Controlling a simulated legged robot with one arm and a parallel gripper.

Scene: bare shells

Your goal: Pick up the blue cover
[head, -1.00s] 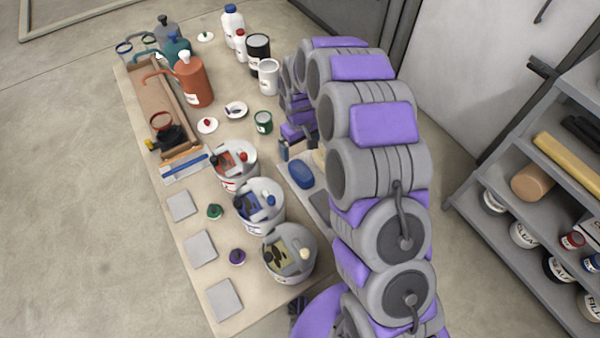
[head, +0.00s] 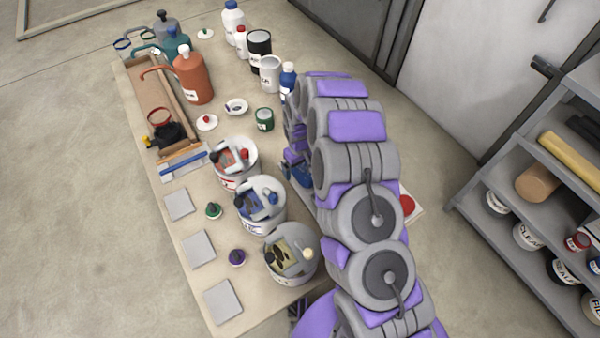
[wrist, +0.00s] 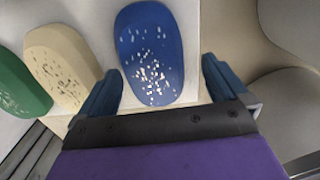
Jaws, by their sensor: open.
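The blue cover (wrist: 150,50) is a rounded oval with pale specks, lying on a light board (wrist: 190,95) in the wrist view. My gripper (wrist: 161,68) is open, its two dark blue fingers on either side of the cover's near part. The left finger is close to the cover's edge; a wider gap shows at the right finger. I cannot tell the gripper's height over the cover. In the head view my arm hides most of the gripper and the cover.
A cream oval (wrist: 62,65) and a green oval (wrist: 18,85) lie left of the blue one. Open cans (head: 290,255) stand left of my arm on the table (head: 190,285). Bottles (head: 193,75) and a blue-capped bottle (head: 287,78) stand farther back. A shelf (head: 520,195) is at right.

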